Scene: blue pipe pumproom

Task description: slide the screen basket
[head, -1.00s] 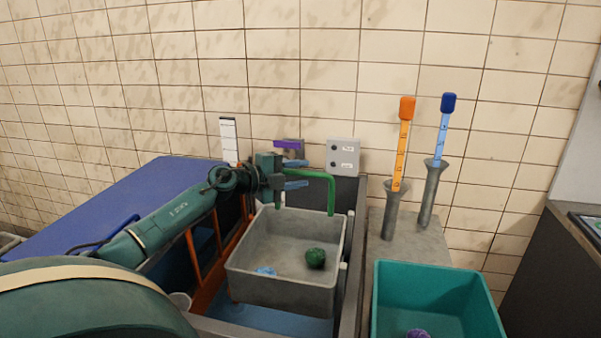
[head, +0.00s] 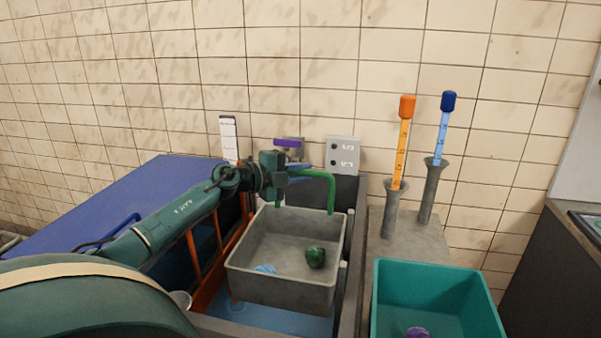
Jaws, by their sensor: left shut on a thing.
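The grey screen basket (head: 285,285) hangs in the trough in the middle of the head view, with a green ball-like lump (head: 315,257) and a small blue piece (head: 265,269) inside. Its green handle (head: 331,190) arches over the back of the basket. My left gripper (head: 303,172) reaches in from the left, above the basket's back edge, and is shut on the handle's top bar. The fingers partly hide the bar there. My right gripper is not in view.
A teal bin (head: 437,288) with a purple piece (head: 418,333) stands at the lower right. Orange (head: 403,140) and blue (head: 443,130) gauge sticks stand in grey holders behind it. A blue cover (head: 120,195) lies left; the tiled wall is close behind.

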